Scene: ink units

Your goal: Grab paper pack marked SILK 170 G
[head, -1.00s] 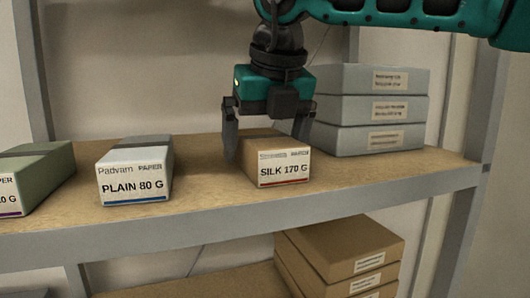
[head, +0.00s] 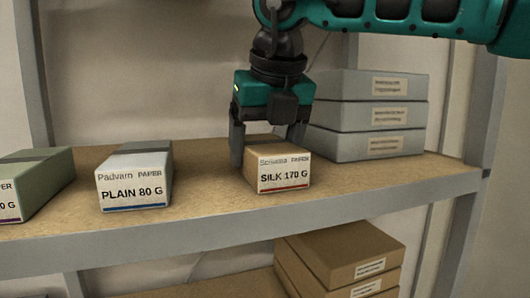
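The paper pack marked SILK 170 G (head: 283,178) is a brown pack with a white label and a red stripe. It sits on the upper shelf, right of the middle in the head view. My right gripper (head: 268,150) points down over it from above. The far finger is partly hidden behind the pack. The pack still rests on the shelf. My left gripper is not in view.
A white pack marked PLAIN 80 G (head: 134,180) and a green pack (head: 38,185) stand to the left on the shelf (head: 215,202). Grey boxes (head: 368,116) are stacked close behind on the right. Brown boxes (head: 345,252) are on the lower shelf.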

